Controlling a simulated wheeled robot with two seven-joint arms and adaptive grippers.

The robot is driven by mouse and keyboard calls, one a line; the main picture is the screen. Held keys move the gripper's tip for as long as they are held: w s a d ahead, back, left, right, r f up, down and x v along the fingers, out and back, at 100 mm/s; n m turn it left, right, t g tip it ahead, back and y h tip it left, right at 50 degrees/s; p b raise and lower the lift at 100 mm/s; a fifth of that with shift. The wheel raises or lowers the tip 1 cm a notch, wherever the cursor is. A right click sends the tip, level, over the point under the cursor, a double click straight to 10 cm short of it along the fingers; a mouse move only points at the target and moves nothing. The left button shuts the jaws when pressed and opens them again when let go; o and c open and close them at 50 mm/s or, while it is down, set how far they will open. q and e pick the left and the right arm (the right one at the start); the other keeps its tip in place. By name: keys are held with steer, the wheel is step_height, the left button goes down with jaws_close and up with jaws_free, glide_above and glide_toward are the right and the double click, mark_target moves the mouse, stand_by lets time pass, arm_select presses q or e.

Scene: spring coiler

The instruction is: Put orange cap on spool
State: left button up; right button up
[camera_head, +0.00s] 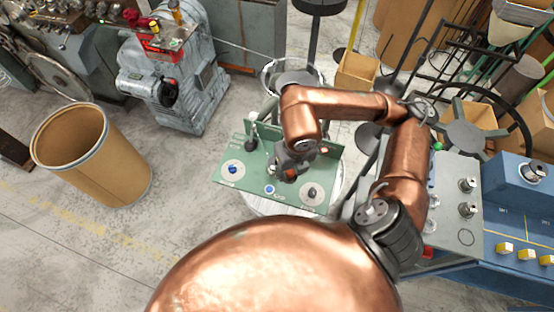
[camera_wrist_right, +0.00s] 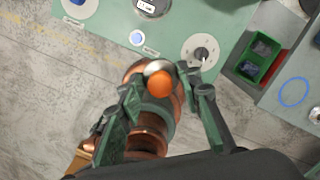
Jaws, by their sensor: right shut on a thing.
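The orange cap (camera_wrist_right: 159,84) is a small round piece between the two fingers of my right gripper (camera_wrist_right: 168,100) in the wrist view. The gripper is shut on it, and a pale grey round part shows just behind it. In the head view my right gripper (camera_head: 290,168) is over the green panel (camera_head: 264,174), where the cap is too small to make out. Copper-coloured rounded parts show behind and below the cap in the wrist view. I cannot clearly identify the spool in either view. My left gripper is out of view.
The panel carries a left dial (camera_head: 233,170), a right dial (camera_head: 312,194) and a blue button (camera_head: 270,189). A brown drum (camera_head: 92,160) stands left on open floor. A grey bench (camera_head: 458,190) and a blue console (camera_head: 518,215) stand right.

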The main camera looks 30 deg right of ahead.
steer(key=w+d+f, duration=0.1)
steer(key=w+f, duration=0.3)
steer(key=w+d+f+p, duration=0.1)
steer(key=w+f, duration=0.3)
steer(key=w+d+f, duration=0.1)
steer(key=w+f, duration=0.3)
steer(key=shift+w+d+f, duration=0.1)
steer(key=shift+w+f, duration=0.05)
steer(key=shift+f, duration=0.1)
steer(key=shift+f, duration=0.1)
steer(key=shift+f, duration=0.4)
steer(key=o, duration=0.8)
steer(key=shift+f+b, duration=0.1)
steer(key=shift+b, duration=0.2)
steer(key=o, duration=0.5)
steer(key=shift+c, duration=0.2)
